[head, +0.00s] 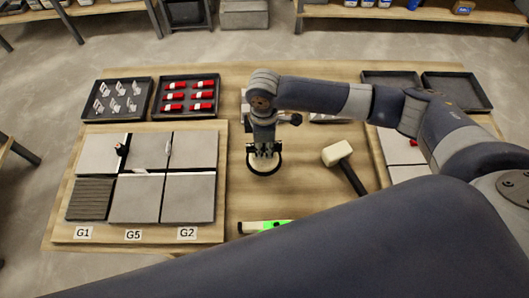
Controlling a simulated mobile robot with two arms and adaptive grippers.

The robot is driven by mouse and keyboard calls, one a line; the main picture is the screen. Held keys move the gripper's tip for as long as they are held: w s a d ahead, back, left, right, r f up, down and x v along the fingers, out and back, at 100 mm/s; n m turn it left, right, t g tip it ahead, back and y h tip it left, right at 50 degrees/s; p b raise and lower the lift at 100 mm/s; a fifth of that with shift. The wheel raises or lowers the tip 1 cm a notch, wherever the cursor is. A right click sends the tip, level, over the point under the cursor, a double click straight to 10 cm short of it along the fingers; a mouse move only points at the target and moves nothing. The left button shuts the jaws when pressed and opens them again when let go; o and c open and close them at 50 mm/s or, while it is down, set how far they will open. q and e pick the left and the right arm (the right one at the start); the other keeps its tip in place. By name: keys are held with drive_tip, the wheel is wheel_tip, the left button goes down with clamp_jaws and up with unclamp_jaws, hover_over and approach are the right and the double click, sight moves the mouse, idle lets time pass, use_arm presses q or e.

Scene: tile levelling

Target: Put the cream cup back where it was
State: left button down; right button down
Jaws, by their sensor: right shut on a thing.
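My right gripper (265,151) points down over the middle of the wooden table and is shut on the cream cup (259,161). The cup shows as a small pale disc with a dark curved rim or handle, partly hidden by the fingers. I cannot tell whether it touches the table or hangs just above it. It is to the right of the left tile board (222,232) and left of the mallet (342,158). My left gripper is out of view.
The left board bears grey tiles labelled G1, G5 and G2. Behind it are a tray of pale clips (86,112) and a tray of red wedges (214,112). A green level (264,226) lies in front. Dark trays (457,91) stand at the back right.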

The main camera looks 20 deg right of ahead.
sight(264, 155)
drive_tip(key=f, duration=0.4)
drive_tip(key=shift+d+p, duration=0.2)
drive_tip(key=shift+p, duration=0.15)
drive_tip(key=shift+a+f, duration=0.1)
drive_tip(key=c, duration=1.5)
unclamp_jaws()
drive_tip(key=shift+f, duration=0.15)
wheel_tip(264, 155, up, 12)
drive_tip(key=shift+r+b, duration=0.15)
drive_tip(key=shift+b, duration=1.05)
